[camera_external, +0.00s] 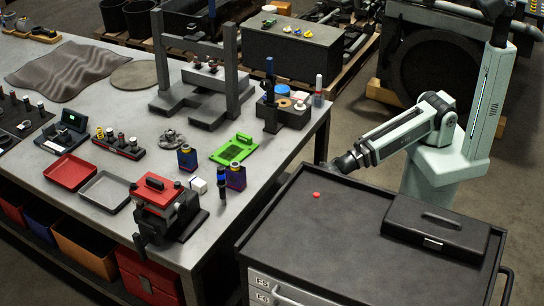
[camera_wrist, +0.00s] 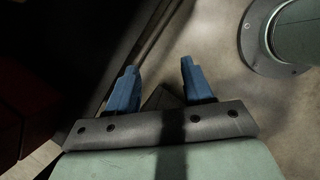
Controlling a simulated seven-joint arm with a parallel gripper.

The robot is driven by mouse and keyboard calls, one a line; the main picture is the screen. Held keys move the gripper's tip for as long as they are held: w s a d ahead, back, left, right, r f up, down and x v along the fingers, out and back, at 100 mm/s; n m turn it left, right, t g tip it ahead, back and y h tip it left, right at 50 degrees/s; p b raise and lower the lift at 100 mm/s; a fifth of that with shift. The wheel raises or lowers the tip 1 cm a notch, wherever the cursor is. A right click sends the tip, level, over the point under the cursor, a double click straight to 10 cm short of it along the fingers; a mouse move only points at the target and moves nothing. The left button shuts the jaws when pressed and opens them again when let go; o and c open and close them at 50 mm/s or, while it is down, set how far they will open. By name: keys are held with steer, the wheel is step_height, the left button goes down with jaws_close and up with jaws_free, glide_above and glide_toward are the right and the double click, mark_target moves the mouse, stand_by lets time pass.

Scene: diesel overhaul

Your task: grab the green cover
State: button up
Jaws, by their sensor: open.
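The green cover (camera_external: 236,148) is a bright green, flat part with cut-outs. It lies on the right part of the grey workbench in the external view. My gripper (camera_wrist: 158,76) shows two blue fingers spread apart, with nothing held between them. In the external view my arm reaches left from its base to the back edge of the black-topped cart. The gripper end there is small and dark, to the right of the cover and well apart from it. The cover does not show in the wrist view.
The cart (camera_external: 330,235) bears a black case (camera_external: 436,224) and a red disc (camera_external: 316,195). Bare bench lies around the cover's right side.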

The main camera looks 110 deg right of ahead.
steer(key=w+r+n+t+h, duration=0.1)
steer(key=w+r+n, duration=0.1)
steer(key=r, duration=0.5)
steer(key=w+a+r+n+t, duration=0.1)
steer(key=w+r+n+t, duration=0.1)
steer(key=w+r, duration=0.3)
steer(key=w+r+n+t+h, duration=0.1)
steer(key=w+r+n, duration=0.3)
steer(key=r, duration=0.7)
steer(key=shift+w+a+r+t+h, duration=0.15)
steer(key=shift+w+a+t+h, duration=0.15)
steer(key=shift+a+t, duration=0.15)
steer(key=t+h, duration=0.3)
glide_toward(246, 136)
steer(key=v, duration=0.2)
steer(key=shift+s+a+r+g, duration=0.15)
steer(key=shift+s+g, duration=0.1)
steer(key=shift+s, duration=0.05)
steer(key=shift+w+d+h, duration=0.2)
steer(key=shift+d+h, duration=0.1)
steer(key=x, duration=0.8)
steer(key=shift+w+a+f+x, duration=0.1)
steer(key=shift+x, duration=0.75)
steer(key=shift+w+a+f+x, duration=0.1)
steer(key=shift+a+x, duration=0.05)
steer(key=shift+x, duration=0.75)
steer(key=shift+w+a+f+x, duration=0.1)
steer(key=shift+x, duration=0.75)
steer(key=shift+c, duration=0.4)
